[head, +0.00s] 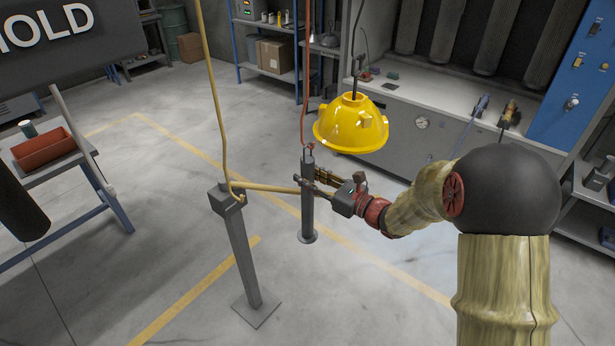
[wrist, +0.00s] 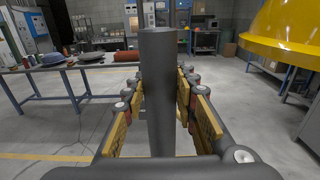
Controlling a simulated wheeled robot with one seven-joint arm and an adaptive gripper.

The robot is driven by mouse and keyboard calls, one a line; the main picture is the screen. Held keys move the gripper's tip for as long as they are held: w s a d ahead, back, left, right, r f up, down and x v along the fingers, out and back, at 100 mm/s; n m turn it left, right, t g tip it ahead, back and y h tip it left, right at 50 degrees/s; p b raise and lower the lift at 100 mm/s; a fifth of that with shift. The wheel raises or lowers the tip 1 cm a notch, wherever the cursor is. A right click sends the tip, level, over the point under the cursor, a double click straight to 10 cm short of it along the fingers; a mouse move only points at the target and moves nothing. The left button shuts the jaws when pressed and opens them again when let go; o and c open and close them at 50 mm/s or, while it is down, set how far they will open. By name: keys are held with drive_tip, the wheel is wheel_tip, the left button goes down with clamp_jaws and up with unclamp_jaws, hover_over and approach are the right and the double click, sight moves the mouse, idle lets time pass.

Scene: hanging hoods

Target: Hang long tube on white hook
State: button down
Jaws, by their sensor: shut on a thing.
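A dark grey tube (head: 308,215) stands upright near the middle of the head view, with a wide round flange at its lower end. My gripper (head: 318,186) is shut on its upper part from the right. In the wrist view the tube (wrist: 160,95) is upright between the yellow-padded fingers (wrist: 160,118). A red cord (head: 303,75) comes down to the tube's top; I cannot tell whether its end is hooked there. A tan-yellow cord (head: 212,85) hangs to the left and ends in a hook near a grey post. I see no clearly white hook.
The grey post (head: 243,250) with a tan horizontal bar (head: 270,188) stands left of the tube. A yellow hood (head: 352,125) hangs on a black cord (head: 358,45) above my gripper. A table (head: 90,190) is at the left and a workbench (head: 430,95) behind. Floor between is clear.

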sight(313, 171)
drive_tip(key=shift+r, duration=0.15)
drive_tip(key=shift+r+p, duration=0.85)
drive_tip(key=shift+r, duration=0.45)
drive_tip(key=shift+d, duration=0.1)
drive_tip(key=shift+v, duration=1.65)
drive_tip(key=shift+s+d, duration=0.1)
drive_tip(key=v, duration=0.9)
drive_tip(key=shift+s+d+p, duration=0.3)
drive_tip(key=shift+p, duration=0.15)
drive_tip(key=shift+r, duration=0.15)
